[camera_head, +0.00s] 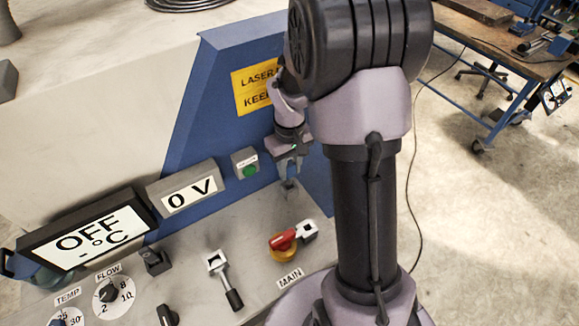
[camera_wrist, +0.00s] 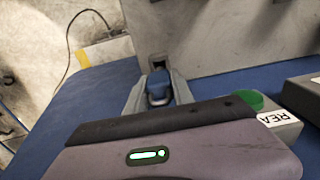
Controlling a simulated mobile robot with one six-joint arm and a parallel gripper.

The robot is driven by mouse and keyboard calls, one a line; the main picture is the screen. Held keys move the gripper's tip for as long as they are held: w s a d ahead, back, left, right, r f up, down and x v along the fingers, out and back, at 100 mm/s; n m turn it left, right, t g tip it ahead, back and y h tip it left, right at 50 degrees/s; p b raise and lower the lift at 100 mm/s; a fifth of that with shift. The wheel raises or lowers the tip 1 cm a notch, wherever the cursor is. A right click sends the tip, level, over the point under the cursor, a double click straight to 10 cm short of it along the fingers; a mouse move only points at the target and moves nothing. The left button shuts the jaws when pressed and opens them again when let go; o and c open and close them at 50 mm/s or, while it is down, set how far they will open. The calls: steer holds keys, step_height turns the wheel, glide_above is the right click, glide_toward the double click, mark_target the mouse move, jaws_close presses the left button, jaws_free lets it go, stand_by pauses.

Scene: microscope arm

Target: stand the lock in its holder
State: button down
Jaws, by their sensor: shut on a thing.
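My gripper (camera_head: 288,168) points down over the grey panel, above its far right part. In the wrist view its two grey fingers (camera_wrist: 158,92) are shut on a small blue thing (camera_wrist: 158,84), which I take to be the lock. Its lower part is hidden by my wrist housing. A dark opening (camera_wrist: 157,60) shows just beyond the fingers in the wrist view. Whether the lock touches the holder cannot be told.
A box with a green button (camera_head: 245,163) stands left of my gripper, close by. The red MAIN handle (camera_head: 283,240) on its yellow base is nearer the front.

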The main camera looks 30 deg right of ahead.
mark_target(290, 183)
steer(key=shift+f+b, duration=1.95)
steer(key=shift+f, duration=0.55)
steer(key=c, duration=1)
jaws_free()
steer(key=shift+r, duration=0.1)
step_height(290, 183, up, 17)
steer(key=p, duration=0.6)
steer(key=shift+r, duration=0.2)
steer(key=s+a+m+t+b, duration=0.1)
steer(key=s+a+t+b, duration=0.1)
steer(key=s+a, duration=0.3)
steer(key=s+a+m+t+y+b, duration=0.1)
steer(key=s+a+m+t+b, duration=0.1)
steer(key=s+a+b, duration=0.3)
steer(key=s+a+m+t+y+b, duration=0.1)
steer(key=s+a+b, duration=0.2)
steer(key=s+a, duration=0.3)
steer(key=shift+s+a+f+m+t, duration=0.2)
steer(key=shift+s+m+t, duration=0.2)
steer(key=shift+s, duration=0.25)
